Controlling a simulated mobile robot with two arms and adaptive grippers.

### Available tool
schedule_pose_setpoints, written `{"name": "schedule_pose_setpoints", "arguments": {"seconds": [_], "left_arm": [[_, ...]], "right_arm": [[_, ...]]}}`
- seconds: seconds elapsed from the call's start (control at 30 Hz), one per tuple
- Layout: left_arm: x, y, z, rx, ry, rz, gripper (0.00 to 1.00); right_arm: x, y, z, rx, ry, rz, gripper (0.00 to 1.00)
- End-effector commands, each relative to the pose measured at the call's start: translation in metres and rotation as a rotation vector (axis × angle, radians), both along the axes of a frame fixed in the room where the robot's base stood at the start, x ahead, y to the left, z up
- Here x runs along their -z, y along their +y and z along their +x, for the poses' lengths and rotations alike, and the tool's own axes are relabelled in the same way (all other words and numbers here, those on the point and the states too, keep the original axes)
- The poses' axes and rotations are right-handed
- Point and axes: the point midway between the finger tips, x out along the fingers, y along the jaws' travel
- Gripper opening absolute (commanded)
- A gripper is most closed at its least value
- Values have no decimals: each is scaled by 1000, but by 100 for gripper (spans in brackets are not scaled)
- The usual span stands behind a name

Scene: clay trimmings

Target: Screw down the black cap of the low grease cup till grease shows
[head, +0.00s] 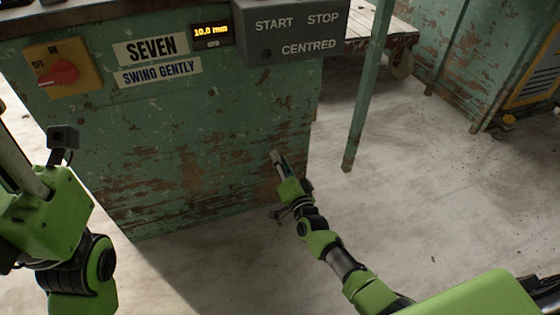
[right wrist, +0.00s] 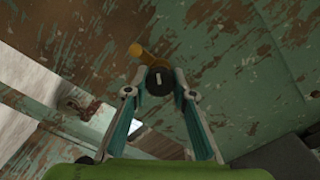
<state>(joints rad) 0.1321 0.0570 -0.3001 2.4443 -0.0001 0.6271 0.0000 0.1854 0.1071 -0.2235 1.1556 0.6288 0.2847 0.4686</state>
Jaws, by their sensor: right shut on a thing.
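The black cap (right wrist: 160,82) is round with a pale mark on its face. It shows in the right wrist view, in front of the brass-coloured grease cup fitting (right wrist: 137,50) on the worn green panel. My right gripper (right wrist: 157,90) is shut on the cap, one finger on each side. In the head view my right gripper (head: 276,155) is low against the right part of the green cabinet front, and it hides the cap and cup. No grease can be made out. My left gripper (head: 20,150) is partly in view at the left edge; its fingertips are cut off.
The green cabinet (head: 200,150) carries a red switch on a yellow box (head: 62,72), a lit display (head: 212,32) and a grey button box (head: 290,30). A thin green post (head: 368,90) stands right of it. The floor (head: 440,180) at the right is mostly open.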

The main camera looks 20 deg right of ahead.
Motion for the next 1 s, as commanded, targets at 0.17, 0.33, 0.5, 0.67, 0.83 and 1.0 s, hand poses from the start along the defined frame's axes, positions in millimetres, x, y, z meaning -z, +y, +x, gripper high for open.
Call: {"name": "schedule_pose_setpoints", "arguments": {"seconds": [0.17,0.33,0.5,0.67,0.83,1.0], "left_arm": [[0,0,-1,0,-2,-2,41],[0,1,-1,0,0,-3,41],[2,1,1,0,9,-7,41],[2,1,1,0,8,-5,41],[2,1,1,0,6,-3,41],[1,1,0,1,5,-4,41]], "right_arm": [[0,0,0,1,1,-1,36],[0,0,0,1,1,-2,41],[0,0,0,1,1,-2,41],[1,0,-8,0,1,-1,41],[2,-1,-34,0,2,0,41],[2,-2,-68,0,4,-1,41]]}}
